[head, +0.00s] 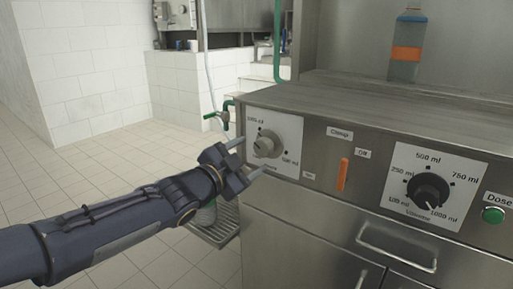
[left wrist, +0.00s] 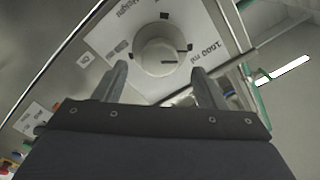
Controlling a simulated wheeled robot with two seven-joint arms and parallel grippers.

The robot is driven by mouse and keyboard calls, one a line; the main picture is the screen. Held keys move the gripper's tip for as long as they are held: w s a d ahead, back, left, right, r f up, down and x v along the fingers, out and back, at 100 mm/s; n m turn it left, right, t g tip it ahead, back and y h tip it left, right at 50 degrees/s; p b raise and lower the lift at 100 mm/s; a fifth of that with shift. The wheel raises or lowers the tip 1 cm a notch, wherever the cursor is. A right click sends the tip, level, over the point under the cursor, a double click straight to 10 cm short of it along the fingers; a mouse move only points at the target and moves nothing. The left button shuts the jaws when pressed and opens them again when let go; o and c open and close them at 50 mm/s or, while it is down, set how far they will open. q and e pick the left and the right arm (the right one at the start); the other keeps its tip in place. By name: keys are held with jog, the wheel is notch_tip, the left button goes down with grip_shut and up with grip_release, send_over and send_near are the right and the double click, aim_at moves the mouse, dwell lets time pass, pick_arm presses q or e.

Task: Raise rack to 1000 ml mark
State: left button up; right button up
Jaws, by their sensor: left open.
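The pale round knob (head: 267,144) sits on a white dial plate at the left of the steel front. The plate has 1000 ml at upper left and 500 ml at right. My left gripper (head: 247,160) is open, just in front and left of the knob. In the left wrist view the knob (left wrist: 160,50) lies beyond and between the two spread fingers, apparently untouched. A dark line on its face points roughly toward the 1000 ml side. A slatted metal rack (head: 226,228) is low at the left of the machine, partly hidden by my arm. My right gripper is not in view.
A bottle (head: 405,50) with an orange label stands on top. The tiled floor at left is free.

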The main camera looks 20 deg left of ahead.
pick_arm(q)
jog(key=v, duration=0.3)
jog(key=shift+s+p, duration=0.1)
jog(key=shift+p, duration=0.25)
jog(key=shift+a+f, duration=0.1)
jog(key=s+a+f+n+g+y, duration=0.2)
jog(key=s+a+f+n+g, duration=0.15)
jog(key=s+f+n, duration=0.4)
jog(key=s+a+f+n+g+y, duration=0.2)
jog(key=s+f+n+g+y, duration=0.15)
jog(key=s+f, duration=0.55)
jog(key=s+d+f+n+g+h, duration=0.2)
jog(key=s+d, duration=0.1)
jog(key=s, duration=0.3)
jog(key=s+d+f+n+g+h, duration=0.1)
jog(key=s+d+f+g, duration=0.1)
jog(key=s, duration=0.4)
notch_tip(320, 180, up, 35)
jog(key=p, duration=3.5)
jog(key=shift+w, duration=0.25)
